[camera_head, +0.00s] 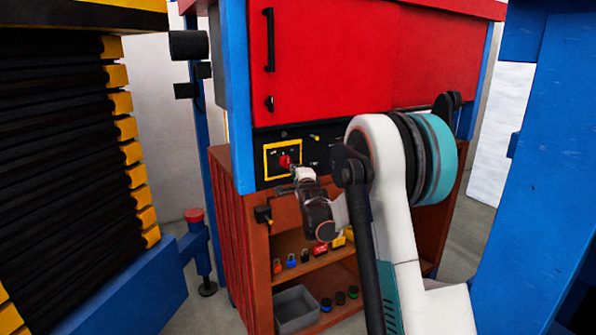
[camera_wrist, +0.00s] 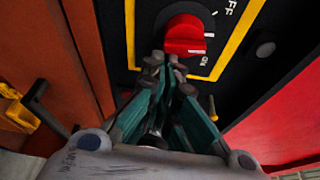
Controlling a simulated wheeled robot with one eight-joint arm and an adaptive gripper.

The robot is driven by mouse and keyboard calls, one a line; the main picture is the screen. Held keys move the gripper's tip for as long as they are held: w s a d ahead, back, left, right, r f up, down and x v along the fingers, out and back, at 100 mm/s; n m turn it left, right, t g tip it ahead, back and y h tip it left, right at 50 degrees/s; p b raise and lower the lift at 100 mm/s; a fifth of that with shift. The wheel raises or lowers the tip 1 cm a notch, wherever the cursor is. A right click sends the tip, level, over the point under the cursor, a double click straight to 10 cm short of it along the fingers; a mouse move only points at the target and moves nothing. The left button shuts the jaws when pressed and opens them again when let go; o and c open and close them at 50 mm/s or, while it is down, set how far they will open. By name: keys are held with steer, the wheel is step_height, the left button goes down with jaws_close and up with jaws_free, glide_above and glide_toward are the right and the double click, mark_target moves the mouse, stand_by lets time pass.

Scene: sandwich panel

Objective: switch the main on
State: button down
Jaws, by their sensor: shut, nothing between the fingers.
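The main switch is a red rotary knob (camera_wrist: 186,34) inside a yellow square outline on a black panel (camera_head: 320,135). In the head view the knob (camera_head: 285,161) sits just beyond my gripper (camera_head: 298,174). In the wrist view the letters FF show at the upper right of the knob and ON shows at its lower right. My gripper (camera_wrist: 164,64) is shut and empty, its fingertips at the knob's lower edge. I cannot tell whether they touch it, or exactly which mark the knob points to.
A red cabinet door (camera_head: 340,60) with a black handle is above the panel. Below, an orange-brown shelf holds several padlocks (camera_head: 291,261) and a grey bin (camera_head: 296,309). A blue frame post (camera_head: 237,100) stands left, and a large blue structure (camera_head: 535,180) stands right.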

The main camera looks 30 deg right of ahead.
steer(key=shift+a+f+m+g+y+p, duration=0.2)
steer(key=shift+m+g+y+p, duration=0.1)
steer(key=shift+m, duration=0.55)
steer(key=shift+a+f+m+g+y+p, duration=0.15)
steer(key=shift+a+m+p, duration=0.15)
steer(key=shift+m, duration=0.6)
steer(key=shift+a+f+m+g+y+p, duration=0.15)
steer(key=shift+m+g+y+p, duration=0.15)
steer(key=shift+m, duration=0.55)
stand_by(3.2)
